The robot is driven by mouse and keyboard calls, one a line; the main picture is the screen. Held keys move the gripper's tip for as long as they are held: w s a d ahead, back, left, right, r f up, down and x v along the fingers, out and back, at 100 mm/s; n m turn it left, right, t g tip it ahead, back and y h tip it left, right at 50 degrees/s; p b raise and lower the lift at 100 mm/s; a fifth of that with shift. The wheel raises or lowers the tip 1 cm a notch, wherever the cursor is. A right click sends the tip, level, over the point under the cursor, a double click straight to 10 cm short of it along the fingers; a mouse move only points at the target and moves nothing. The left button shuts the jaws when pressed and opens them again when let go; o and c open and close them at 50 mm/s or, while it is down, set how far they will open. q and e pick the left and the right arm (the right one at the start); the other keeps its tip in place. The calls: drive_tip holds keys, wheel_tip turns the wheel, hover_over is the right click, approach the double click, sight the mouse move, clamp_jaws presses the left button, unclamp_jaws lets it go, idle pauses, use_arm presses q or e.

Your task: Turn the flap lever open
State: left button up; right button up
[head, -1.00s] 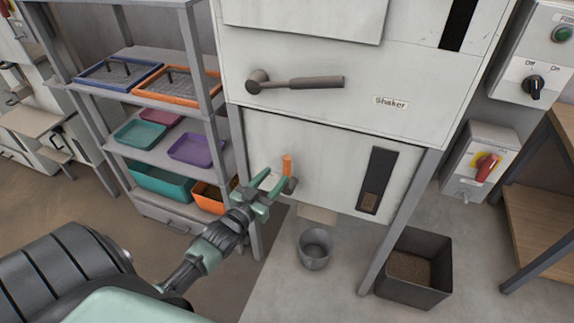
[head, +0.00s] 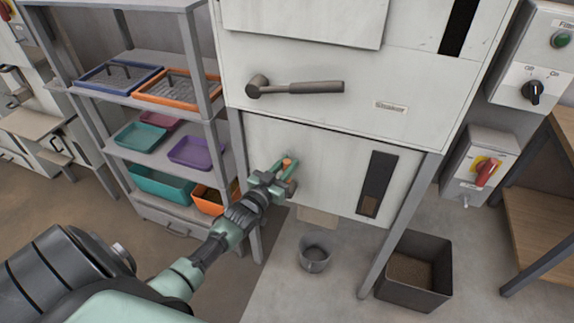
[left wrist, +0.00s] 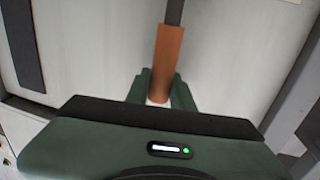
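The flap lever (head: 288,162) is a small lever with an orange grip on the white lower front panel of the shaker cabinet. In the head view only the top of its grip shows above my left gripper (head: 276,178), and its pivot is mostly hidden. In the left wrist view the orange grip (left wrist: 168,62) runs up to a dark grey shaft. The left gripper's green fingers (left wrist: 160,92) stand close on both sides of the grip's near end and look closed on it. My right gripper is not in view.
A larger grey handle (head: 295,87) sits on the panel above. A dark sight window (head: 376,183) is right of the lever. A grey bucket (head: 315,252) and a dark bin (head: 414,272) stand on the floor below. A shelf rack (head: 203,60) with trays is close on the left.

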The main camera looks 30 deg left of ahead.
use_arm(q)
clamp_jaws()
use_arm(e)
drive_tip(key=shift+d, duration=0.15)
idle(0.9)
